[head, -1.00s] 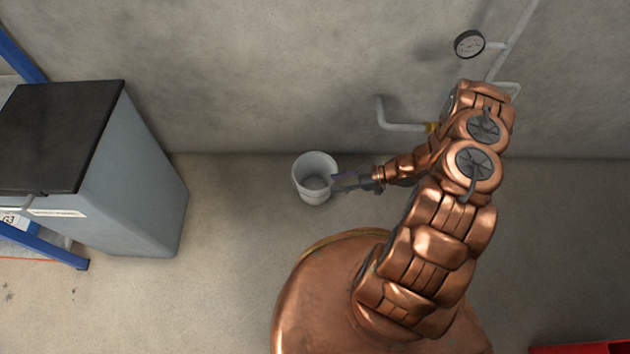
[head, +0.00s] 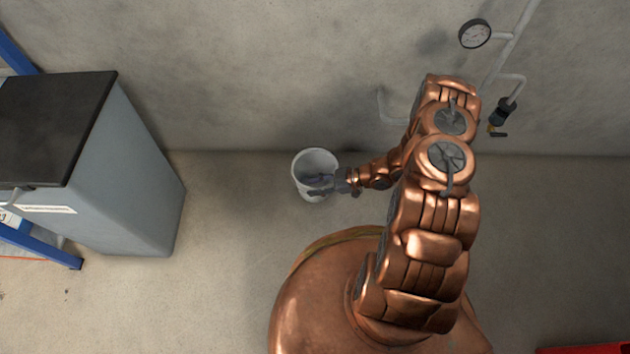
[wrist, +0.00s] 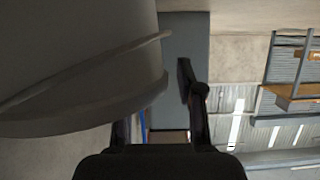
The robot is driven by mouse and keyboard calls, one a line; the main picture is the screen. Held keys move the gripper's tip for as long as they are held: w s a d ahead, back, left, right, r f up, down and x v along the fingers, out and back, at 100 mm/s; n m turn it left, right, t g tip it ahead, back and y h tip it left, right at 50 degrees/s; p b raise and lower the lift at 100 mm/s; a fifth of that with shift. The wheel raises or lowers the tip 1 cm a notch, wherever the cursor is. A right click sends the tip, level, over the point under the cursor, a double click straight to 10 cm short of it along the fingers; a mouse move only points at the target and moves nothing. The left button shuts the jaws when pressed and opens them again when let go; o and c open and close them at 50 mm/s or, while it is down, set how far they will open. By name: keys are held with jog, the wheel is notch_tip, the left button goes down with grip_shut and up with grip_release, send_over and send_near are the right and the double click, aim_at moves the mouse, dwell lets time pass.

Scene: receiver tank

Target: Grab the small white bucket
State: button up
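The small white bucket (head: 303,162) stands upright on the floor near the wall in the head view. My gripper (head: 318,184) is at its right side, with the fingers over its opening and near wall. In the wrist view the bucket (wrist: 70,50) looms large and dark at the upper left. My gripper (wrist: 155,95) is open there. One finger stands clear to the right of the bucket's edge. The other finger's tip is hidden behind the bucket's rim. I cannot tell whether either finger touches the bucket.
A grey cabinet with a black top (head: 130,180) stands at the left, beside a blue frame (head: 45,245). A red object (head: 590,349) shows at the lower right. Floor around the bucket is clear.

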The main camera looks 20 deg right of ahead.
jog(key=shift+a, duration=0.15)
grip_shut()
dwell(0.7)
